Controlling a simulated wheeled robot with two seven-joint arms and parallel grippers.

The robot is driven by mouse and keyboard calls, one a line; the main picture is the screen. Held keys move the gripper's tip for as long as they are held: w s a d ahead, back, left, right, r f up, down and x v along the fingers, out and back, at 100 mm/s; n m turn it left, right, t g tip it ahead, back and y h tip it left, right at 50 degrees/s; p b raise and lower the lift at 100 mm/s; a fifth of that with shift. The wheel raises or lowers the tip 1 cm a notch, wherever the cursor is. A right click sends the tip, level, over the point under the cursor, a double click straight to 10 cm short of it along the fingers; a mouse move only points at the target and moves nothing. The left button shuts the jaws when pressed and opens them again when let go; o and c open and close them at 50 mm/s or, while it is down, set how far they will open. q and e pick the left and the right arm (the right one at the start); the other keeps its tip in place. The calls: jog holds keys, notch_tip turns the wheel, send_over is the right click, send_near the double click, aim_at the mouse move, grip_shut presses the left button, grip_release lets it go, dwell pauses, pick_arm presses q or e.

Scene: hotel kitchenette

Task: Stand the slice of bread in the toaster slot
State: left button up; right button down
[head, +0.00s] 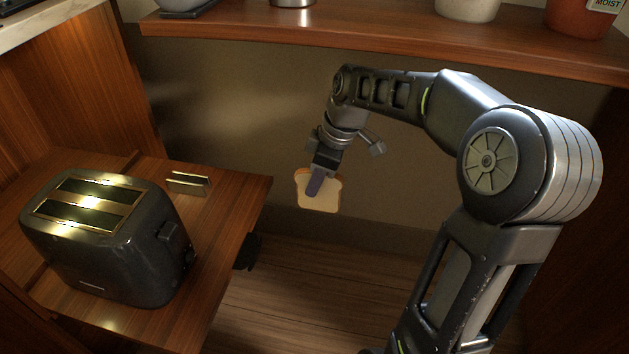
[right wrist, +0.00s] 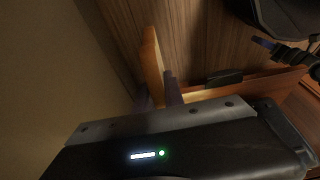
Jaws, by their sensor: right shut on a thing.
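The slice of bread (head: 325,199) hangs upright below my right gripper (head: 315,185), its pale face toward the head camera. The gripper is shut on its upper part. In the right wrist view the bread (right wrist: 152,62) shows nearly edge-on between the fingers (right wrist: 160,92). The dark grey toaster (head: 125,245) stands on the wooden counter at the left of the head view. Two brass-edged slots (head: 88,215) are open on its top, and I see no bread in them. The bread is right of the toaster, apart from it, beyond the counter edge. My left gripper is not in the head view.
A small brass-coloured holder (head: 188,183) stands on the counter (head: 225,200) behind the toaster. A black fitting (head: 247,252) sticks out from the counter's right side. A wooden shelf (head: 390,47) with pots runs above my right arm. Open space lies between counter and arm.

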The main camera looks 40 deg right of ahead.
jog(key=shift+w+a, duration=0.1)
jog(key=w+a+r+m+h+p, duration=0.1)
jog(key=w+a+m, duration=0.3)
jog(key=a, duration=0.4)
jog(key=w+a+r+m+h+p, duration=0.1)
jog(key=w+a+m, duration=0.3)
jog(key=a, duration=0.5)
jog(key=shift+w+a+r+t, duration=0.15)
jog(key=shift+w+r+t, duration=0.25)
jog(key=shift+w+r, duration=0.25)
jog(key=shift+s, duration=0.1)
